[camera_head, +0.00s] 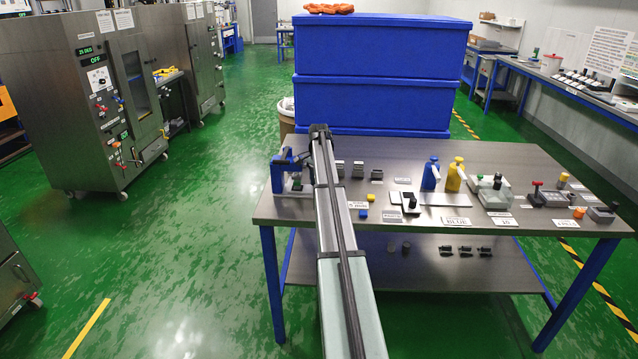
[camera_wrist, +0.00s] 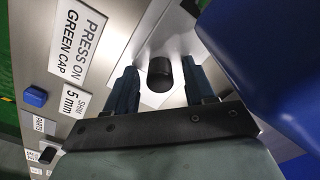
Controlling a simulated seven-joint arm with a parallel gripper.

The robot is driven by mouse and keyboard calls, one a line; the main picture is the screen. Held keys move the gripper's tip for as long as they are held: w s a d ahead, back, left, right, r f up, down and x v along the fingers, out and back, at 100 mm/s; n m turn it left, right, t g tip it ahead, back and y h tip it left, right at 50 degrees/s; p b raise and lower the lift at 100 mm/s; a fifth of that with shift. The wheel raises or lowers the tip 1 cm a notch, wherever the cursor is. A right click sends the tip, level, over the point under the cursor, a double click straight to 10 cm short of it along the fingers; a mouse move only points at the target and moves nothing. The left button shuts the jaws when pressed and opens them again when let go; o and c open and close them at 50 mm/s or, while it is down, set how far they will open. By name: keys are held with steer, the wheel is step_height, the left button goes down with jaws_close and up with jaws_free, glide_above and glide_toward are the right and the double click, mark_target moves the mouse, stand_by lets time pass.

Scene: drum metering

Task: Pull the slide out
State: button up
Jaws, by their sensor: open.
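The slide appears in the wrist view as a pale metal plate (camera_wrist: 178,43) with a round black knob (camera_wrist: 160,75) on it. My gripper (camera_wrist: 160,70) is open, with one dark finger on each side of the knob. I see gaps between the knob and both fingers; nothing is held. Large blue parts (camera_wrist: 235,40) stand close on the right of the wrist view. In the head view a blue fixture (camera_head: 278,175) stands at the table's left end, and my arm hides part of that area.
Labels reading "PRESS ON GREEN CAP" (camera_wrist: 77,33) and "5 mm SHIM" (camera_wrist: 75,93) lie left of the fingers. A small blue block (camera_wrist: 35,96) is beyond them. On the table (camera_head: 300,222), blue (camera_head: 430,175) and yellow (camera_head: 454,175) bottles stand farther right.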

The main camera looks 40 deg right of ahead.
steer(key=shift+c, duration=0.2)
jaws_close()
stand_by(0.4)
